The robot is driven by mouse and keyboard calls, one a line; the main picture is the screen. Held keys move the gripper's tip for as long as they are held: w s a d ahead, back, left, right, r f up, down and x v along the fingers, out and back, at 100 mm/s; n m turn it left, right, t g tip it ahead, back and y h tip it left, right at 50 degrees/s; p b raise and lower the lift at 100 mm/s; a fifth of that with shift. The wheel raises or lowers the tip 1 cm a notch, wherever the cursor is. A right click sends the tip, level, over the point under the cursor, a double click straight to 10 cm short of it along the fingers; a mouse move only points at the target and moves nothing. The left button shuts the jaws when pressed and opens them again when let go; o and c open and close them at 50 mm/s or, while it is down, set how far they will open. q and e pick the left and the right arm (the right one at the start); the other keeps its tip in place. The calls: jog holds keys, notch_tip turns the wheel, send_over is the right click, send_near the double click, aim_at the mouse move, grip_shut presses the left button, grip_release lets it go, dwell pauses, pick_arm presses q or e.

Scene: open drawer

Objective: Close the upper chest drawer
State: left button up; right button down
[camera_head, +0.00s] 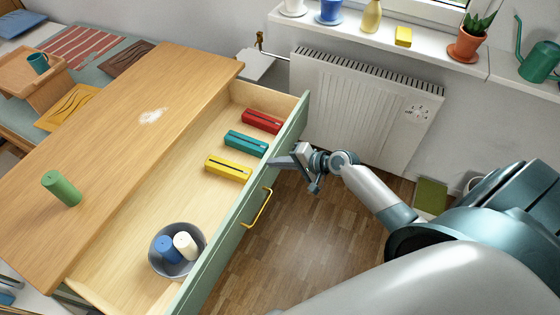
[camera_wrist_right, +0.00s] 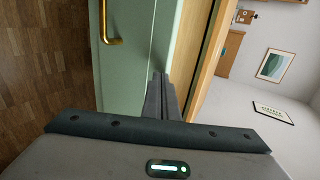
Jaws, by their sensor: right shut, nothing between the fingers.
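The upper chest drawer (camera_head: 215,262) is pulled out, with a green front and a pale wood inside. Its brass handle (camera_head: 257,208) is on the front and also shows in the right wrist view (camera_wrist_right: 110,25). My right gripper (camera_head: 274,162) is shut and empty, its fingertips at the upper part of the drawer front, beyond the handle. In the right wrist view the closed fingers (camera_wrist_right: 162,85) point at the green front near its top edge; whether they touch it I cannot tell. My left gripper is not in view.
In the drawer lie red (camera_head: 262,121), teal (camera_head: 246,143) and yellow (camera_head: 228,167) boxes and a grey bowl (camera_head: 186,271) with blue and white cylinders. A radiator (camera_head: 365,105) stands behind; floor in front is clear.

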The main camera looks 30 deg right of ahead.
dwell(0.3)
